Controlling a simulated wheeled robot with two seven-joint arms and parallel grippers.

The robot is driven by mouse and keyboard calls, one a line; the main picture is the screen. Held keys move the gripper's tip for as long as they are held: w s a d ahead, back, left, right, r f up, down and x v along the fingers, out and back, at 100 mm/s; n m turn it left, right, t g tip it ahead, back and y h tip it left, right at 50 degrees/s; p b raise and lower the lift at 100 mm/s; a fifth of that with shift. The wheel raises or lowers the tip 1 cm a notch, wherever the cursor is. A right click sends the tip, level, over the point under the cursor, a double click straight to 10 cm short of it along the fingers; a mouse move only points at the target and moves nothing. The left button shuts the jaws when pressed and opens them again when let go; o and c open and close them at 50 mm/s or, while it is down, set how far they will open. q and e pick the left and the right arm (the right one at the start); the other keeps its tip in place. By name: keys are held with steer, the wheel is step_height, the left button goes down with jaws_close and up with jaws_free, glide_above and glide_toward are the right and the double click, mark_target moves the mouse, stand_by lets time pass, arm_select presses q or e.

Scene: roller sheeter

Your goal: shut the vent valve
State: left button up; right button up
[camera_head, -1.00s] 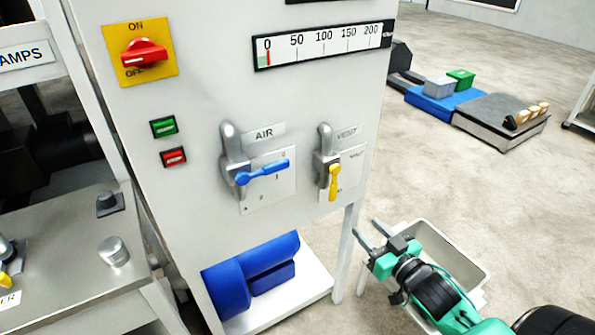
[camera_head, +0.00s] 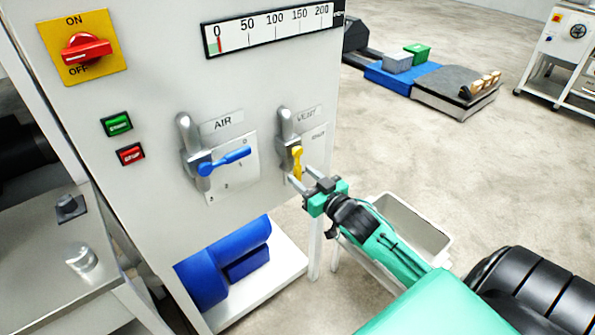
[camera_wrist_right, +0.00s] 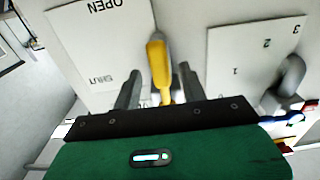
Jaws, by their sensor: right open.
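The vent valve's yellow handle (camera_head: 298,160) hangs roughly straight down from its grey body on the white panel, under the VENT label. In the right wrist view, the yellow handle (camera_wrist_right: 158,62) stands between my two fingers, beside a white plate (camera_wrist_right: 75,45) with OPEN and SHUT printed upside down. My right gripper (camera_head: 300,176) is open at the handle, one finger on each side. I cannot tell whether a finger touches it. My left gripper is out of view.
The air valve's blue lever (camera_head: 224,161) is close by on the left. Higher left are a red switch (camera_head: 87,50) and green and red buttons. A blue motor (camera_head: 222,268) sits below. A grey bin (camera_head: 425,240) stands right of the panel, under my right arm.

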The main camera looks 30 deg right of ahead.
mark_target(299, 173)
steer(key=shift+w+a, duration=0.15)
steer(key=shift+w, duration=1.3)
steer(key=shift+c, duration=0.4)
jaws_close()
